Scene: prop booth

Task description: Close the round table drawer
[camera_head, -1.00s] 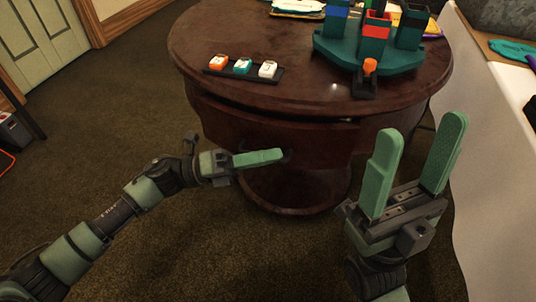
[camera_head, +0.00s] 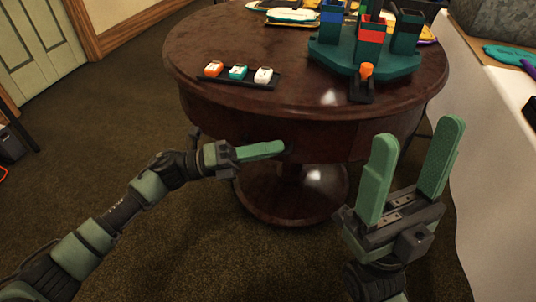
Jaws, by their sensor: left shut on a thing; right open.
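The round table (camera_head: 310,115) is dark, glossy wood on a pedestal. Its curved drawer front (camera_head: 245,124) lies below the tabletop edge and looks about flush with the table's side; no gap shows above it. My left gripper (camera_head: 279,148) is in front of the drawer, its green fingers shut on the small dark drawer handle (camera_head: 289,147), which is mostly hidden by the fingertips. My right gripper (camera_head: 413,147) is open and empty, in front of the table's right side, with its fingers pointing up.
On the tabletop are a black tray (camera_head: 238,77) with orange, teal and white pieces, and a teal holder (camera_head: 340,58) with coloured cups. A white-covered table (camera_head: 492,150) stands at the right. Carpet (camera_head: 120,120) is open at the left.

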